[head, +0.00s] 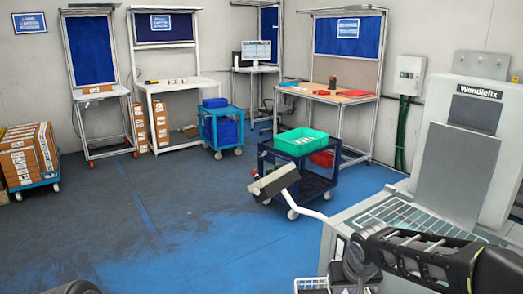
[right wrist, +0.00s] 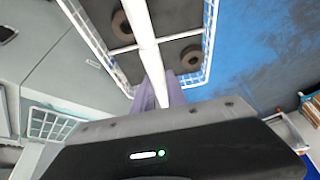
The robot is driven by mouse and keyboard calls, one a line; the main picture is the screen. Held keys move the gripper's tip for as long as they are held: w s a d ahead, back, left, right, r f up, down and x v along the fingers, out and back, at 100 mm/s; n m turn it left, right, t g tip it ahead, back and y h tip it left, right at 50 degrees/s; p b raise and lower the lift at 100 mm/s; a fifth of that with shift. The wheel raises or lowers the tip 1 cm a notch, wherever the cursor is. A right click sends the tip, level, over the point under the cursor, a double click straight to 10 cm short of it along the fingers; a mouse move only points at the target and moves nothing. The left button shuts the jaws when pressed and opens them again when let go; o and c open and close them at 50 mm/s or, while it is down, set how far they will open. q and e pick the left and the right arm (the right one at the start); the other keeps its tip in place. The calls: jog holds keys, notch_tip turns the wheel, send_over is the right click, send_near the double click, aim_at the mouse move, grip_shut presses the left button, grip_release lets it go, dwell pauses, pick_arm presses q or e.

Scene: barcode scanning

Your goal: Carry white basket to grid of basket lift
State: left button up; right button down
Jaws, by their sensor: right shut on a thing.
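The white wire basket (head: 311,285) shows only partly at the bottom edge of the head view, beside the lift. My right gripper (right wrist: 168,90) is shut on the basket's white bar in the right wrist view, where the wire rim (right wrist: 209,55) surrounds a dark inside with round brownish rings; I cannot tell what these are. The basket lift (head: 456,165) stands at the right, and its white wire grid (head: 395,216) looks empty. The basket is apart from the grid, to its lower left in the head view. My left gripper is out of view.
A scanner-like device (head: 273,180) on a white curved arm juts out left of the lift. Behind it stands a dark blue cart (head: 309,189) with a green crate (head: 301,140). Workbenches line the back wall. The blue floor (head: 190,220) in the middle is clear.

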jog(key=shift+w+a, duration=0.1)
jog(key=shift+a, duration=0.15)
jog(key=shift+f, duration=0.1)
jog(key=s+f, duration=0.4)
jog(key=f, duration=0.1)
